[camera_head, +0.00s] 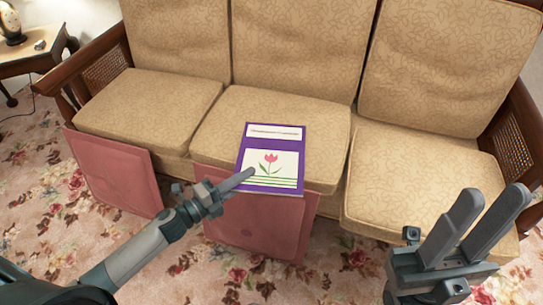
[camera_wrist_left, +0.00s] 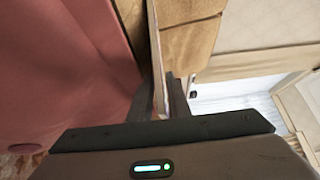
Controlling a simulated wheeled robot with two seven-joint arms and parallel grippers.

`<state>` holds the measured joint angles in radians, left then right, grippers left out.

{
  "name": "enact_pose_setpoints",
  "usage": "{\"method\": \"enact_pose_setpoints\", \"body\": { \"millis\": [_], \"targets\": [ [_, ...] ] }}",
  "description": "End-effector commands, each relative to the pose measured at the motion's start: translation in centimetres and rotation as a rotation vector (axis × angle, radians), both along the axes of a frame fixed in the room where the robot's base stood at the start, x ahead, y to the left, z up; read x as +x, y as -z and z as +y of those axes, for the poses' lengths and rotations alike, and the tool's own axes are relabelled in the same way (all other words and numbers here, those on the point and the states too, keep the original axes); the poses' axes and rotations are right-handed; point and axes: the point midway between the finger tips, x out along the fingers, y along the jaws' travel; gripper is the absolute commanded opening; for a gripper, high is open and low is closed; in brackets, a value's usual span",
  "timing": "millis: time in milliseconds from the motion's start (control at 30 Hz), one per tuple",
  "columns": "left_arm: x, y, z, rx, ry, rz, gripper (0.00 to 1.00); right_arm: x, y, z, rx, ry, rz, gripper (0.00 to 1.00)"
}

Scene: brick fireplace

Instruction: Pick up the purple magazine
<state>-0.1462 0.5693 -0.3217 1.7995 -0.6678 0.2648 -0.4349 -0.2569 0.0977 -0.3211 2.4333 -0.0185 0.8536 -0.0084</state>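The purple magazine (camera_head: 247,158), with a red tulip on a white panel, lies on the front of the middle sofa cushion (camera_head: 310,115), its near end over the cushion's edge. My left gripper (camera_head: 245,176) is at its lower left edge, one finger over the cover; the other finger is hidden beneath. In the left wrist view the magazine (camera_wrist_left: 155,60) shows edge-on as a thin strip between the close-set fingers of my left gripper (camera_wrist_left: 161,98), which looks shut on it. My right gripper (camera_head: 495,208) is empty, its fingers apart, in front of the right cushion.
The beige sofa (camera_head: 300,35) has wooden arms. Two pink panels, one at the left (camera_head: 112,172) and one in the middle (camera_head: 255,228), stand against its front. A small side table (camera_head: 30,65) is at the far left. Flowered carpet (camera_head: 40,190) covers the floor.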

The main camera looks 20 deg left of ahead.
Motion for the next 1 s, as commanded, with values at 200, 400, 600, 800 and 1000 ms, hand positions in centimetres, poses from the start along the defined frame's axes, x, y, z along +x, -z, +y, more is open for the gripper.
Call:
{"method": "enact_pose_setpoints", "body": {
  "millis": [200, 400, 600, 800, 1000],
  "targets": [
    [2.0, -0.1, -1.4, 0.001, 0.000, -0.002, 0.16, 0.1, -0.7, 0.2, 0.011, -0.010, -0.029, 0.31],
    [2.5, -0.1, -1.8, 0.001, 0.000, 0.001, 0.16, 0.0, -1.0, 0.2, 0.023, -0.012, -0.039, 0.31],
    [2.4, -0.1, -1.7, 0.001, 0.000, 0.001, 0.16, 0.1, -0.9, 0.2, 0.022, -0.010, -0.035, 0.31],
    [2.4, -0.1, -1.7, 0.000, 0.000, 0.000, 0.14, 0.1, -0.8, 0.2, 0.014, -0.008, -0.031, 0.31],
    [2.5, -0.2, -1.7, 0.000, 0.000, -0.001, 0.00, 0.1, -0.7, 0.2, 0.004, -0.008, -0.029, 0.31]
  ]
}}
